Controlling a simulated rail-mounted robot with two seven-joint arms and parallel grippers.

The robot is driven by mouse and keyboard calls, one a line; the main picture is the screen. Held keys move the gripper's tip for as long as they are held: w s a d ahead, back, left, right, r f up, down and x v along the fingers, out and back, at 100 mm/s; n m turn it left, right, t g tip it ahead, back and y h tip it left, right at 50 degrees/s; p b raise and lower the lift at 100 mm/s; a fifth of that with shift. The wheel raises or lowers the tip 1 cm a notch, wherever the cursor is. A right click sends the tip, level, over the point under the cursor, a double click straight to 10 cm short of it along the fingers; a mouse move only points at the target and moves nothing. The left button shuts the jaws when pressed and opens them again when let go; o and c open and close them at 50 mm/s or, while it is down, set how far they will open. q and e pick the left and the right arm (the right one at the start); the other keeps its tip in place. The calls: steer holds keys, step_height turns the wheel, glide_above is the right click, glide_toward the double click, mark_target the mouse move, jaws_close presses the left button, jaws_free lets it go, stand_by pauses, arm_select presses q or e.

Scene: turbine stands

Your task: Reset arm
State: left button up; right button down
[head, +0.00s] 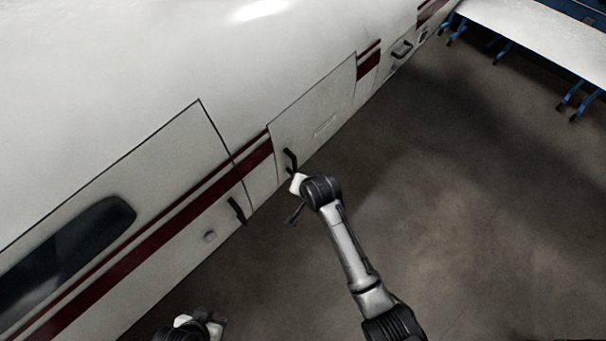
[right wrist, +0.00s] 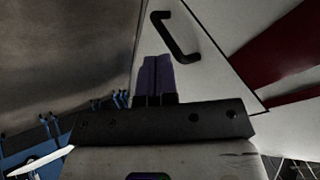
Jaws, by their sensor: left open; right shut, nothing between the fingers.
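My right arm reaches up from the lower right in the head view, and its gripper (head: 297,184) is beside a black handle (head: 290,159) on a white side panel. In the right wrist view the two dark fingers (right wrist: 158,75) are together with nothing between them. A black handle (right wrist: 175,36) shows just beyond them, and the fingers are not around it. My left gripper (head: 192,324) is at the bottom edge of the head view, open, small and partly cut off; I see nothing held in it.
A large white body (head: 140,80) with dark red stripes fills the left. It has another black handle (head: 237,210) and a dark window (head: 75,245). Bare grey floor (head: 480,200) lies to the right. A white-topped table with blue legs (head: 545,35) stands at the upper right.

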steer(key=shift+s+r, duration=0.1)
steer(key=shift+r, duration=0.05)
steer(key=s+d+r+n+t, duration=0.1)
steer(key=d+r+n, duration=0.15)
steer(key=r, duration=0.35)
steer(key=s+d+r+n+t, duration=0.1)
steer(key=d+r+n, duration=0.1)
steer(key=r+n, duration=0.35)
steer(key=s+d+r+m, duration=0.1)
steer(key=s+d+r, duration=0.25)
steer(key=d, duration=0.25)
steer(key=s+d+f+m+h, duration=0.1)
steer(key=s+d+f, duration=0.2)
steer(key=s+d, duration=0.35)
steer(key=s+d+f+m+h, duration=0.1)
steer(key=s+d+f, duration=0.25)
steer(key=s, duration=0.55)
steer(key=s+d+f+g, duration=0.1)
steer(key=s+f+g, duration=0.1)
steer(key=s+f, duration=0.3)
steer(key=s+d+f+g+h, duration=0.1)
steer(key=s+f, duration=0.4)
steer(key=s, duration=0.5)
steer(key=shift+d+g, duration=0.75)
steer(key=shift+g, duration=0.05)
steer(key=shift+s, duration=0.1)
